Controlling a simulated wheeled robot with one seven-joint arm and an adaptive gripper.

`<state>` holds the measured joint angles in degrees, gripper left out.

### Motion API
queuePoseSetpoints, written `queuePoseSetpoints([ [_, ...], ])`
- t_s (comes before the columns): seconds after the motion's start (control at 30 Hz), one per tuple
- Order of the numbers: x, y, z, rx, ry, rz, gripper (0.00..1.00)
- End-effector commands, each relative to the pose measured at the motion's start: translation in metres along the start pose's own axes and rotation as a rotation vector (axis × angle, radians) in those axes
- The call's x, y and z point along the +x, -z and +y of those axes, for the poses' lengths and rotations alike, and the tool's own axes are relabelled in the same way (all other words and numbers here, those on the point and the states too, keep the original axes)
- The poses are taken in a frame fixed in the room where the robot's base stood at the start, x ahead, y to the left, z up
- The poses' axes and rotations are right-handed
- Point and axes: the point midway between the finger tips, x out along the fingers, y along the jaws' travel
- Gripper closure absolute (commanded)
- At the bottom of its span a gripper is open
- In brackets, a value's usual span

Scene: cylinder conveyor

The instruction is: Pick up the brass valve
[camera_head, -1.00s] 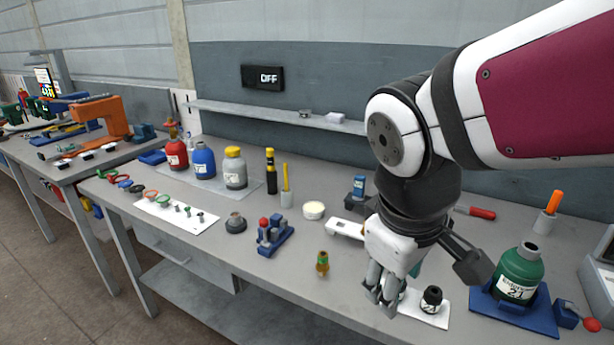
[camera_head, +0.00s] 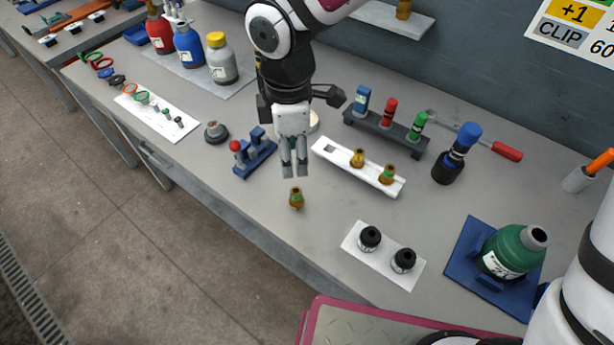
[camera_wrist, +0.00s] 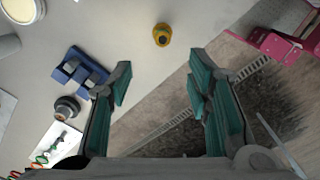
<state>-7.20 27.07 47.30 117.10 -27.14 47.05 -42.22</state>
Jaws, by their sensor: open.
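A small brass valve (camera_head: 296,198) with a greenish band stands alone near the front edge of the table. It also shows in the wrist view (camera_wrist: 162,35), top centre, beyond the fingertips. My gripper (camera_head: 295,172) points down just behind the valve in the head view, apart from it. In the wrist view my gripper (camera_wrist: 158,85) has its green-padded fingers spread with nothing between them. Two similar brass pieces, one (camera_head: 357,158) and another (camera_head: 388,173), stand in a white tray (camera_head: 328,152) to the right.
A blue fixture (camera_head: 254,157) with a red knob stands left of my gripper. A white plate (camera_head: 384,262) with two black-topped parts lies to the right. A dark rack (camera_head: 372,129) with coloured items stands behind the tray. A green bottle (camera_head: 513,250) sits far right. Table around the valve is clear.

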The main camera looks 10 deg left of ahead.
Motion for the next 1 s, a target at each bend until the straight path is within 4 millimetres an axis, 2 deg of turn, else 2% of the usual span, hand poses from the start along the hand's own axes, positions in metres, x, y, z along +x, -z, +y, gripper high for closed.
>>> queuePoseSetpoints([
  [0.3,0.059,0.000,-0.002,0.000,0.005,-0.001,0.54],
  [0.4,0.071,-0.001,-0.002,0.001,0.004,-0.001,0.54],
  [0.67,0.087,-0.001,-0.003,0.003,0.005,-0.001,0.54],
  [0.9,0.120,-0.003,-0.006,0.003,0.004,-0.001,0.54],
  [1.0,0.128,-0.003,-0.005,0.003,0.002,-0.001,0.54],
])
